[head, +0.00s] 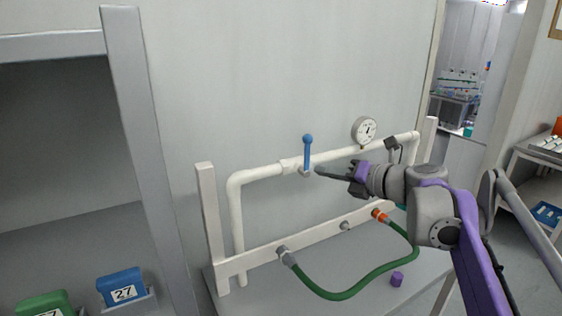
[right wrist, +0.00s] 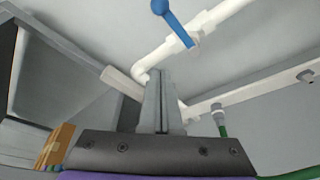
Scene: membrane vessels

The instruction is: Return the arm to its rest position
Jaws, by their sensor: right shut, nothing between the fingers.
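My right gripper (head: 318,171) is shut and empty. In the head view its fingertips point left, just to the right of the valve's blue handle (head: 307,148) and in front of the white pipe (head: 262,172). The blue handle stands upright above the pipe. In the right wrist view my right gripper (right wrist: 162,80) shows its two fingers together, with the blue handle (right wrist: 171,20) above and the white pipe (right wrist: 215,20) behind. I cannot tell whether the fingertips touch the valve. My left gripper is in neither view.
A pressure gauge (head: 364,130) sits on the pipe. A green hose (head: 345,294) hangs in a loop above the grey bench, with a purple cap (head: 397,279) nearby. A shelf at left holds a blue box (head: 121,287) and a green box (head: 43,303).

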